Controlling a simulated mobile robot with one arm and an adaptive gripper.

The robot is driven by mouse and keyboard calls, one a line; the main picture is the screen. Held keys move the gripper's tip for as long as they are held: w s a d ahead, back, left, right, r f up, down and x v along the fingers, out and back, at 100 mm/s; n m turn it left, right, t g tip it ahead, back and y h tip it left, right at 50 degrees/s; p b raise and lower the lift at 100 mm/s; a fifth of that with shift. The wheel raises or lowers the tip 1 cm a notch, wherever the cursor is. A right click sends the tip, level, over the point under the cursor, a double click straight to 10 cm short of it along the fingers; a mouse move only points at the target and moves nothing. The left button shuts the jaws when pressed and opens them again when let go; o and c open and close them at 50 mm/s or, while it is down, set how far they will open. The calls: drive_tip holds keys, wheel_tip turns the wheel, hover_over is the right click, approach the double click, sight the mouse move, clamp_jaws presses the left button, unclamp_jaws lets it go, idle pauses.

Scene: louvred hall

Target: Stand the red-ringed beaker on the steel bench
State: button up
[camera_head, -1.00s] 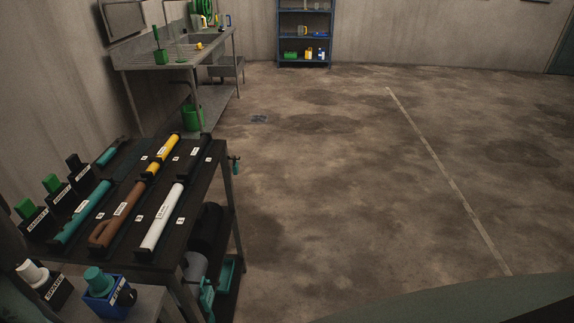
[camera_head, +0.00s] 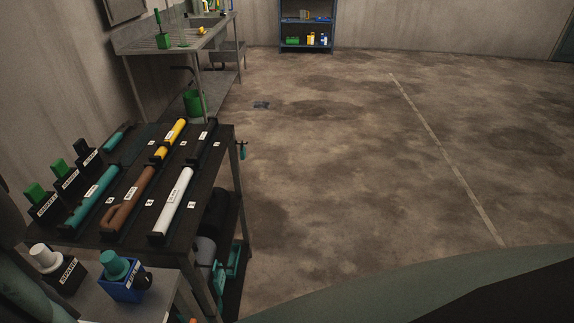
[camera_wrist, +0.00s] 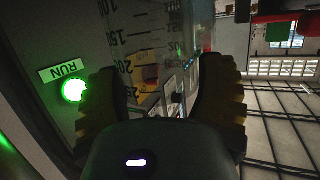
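The marks rise toward my palm. The red ring cannot be made out, and the beaker's base is out of frame. A steel bench with a sink (camera_head: 190,38) stands against the left wall at the back in the head view. A green brush stand (camera_head: 162,40) is on its near end. My gripper and the beaker do not show in the head view.
A dark rack table (camera_head: 215,205) with several coloured tubes stands at the left front. A blue shelf (camera_head: 306,47) is at the back. The floor in the middle is clear. A green-lit RUN button (camera_wrist: 73,91) is beside my gripper.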

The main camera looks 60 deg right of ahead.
drive_tip(key=o, duration=0.4)
drive_tip(key=shift+r, duration=0.1)
drive_tip(key=shift+r, duration=0.15)
drive_tip(key=b+v, duration=0.2)
drive_tip(key=v, duration=1)
drive_tip(key=shift+b, duration=0.4)
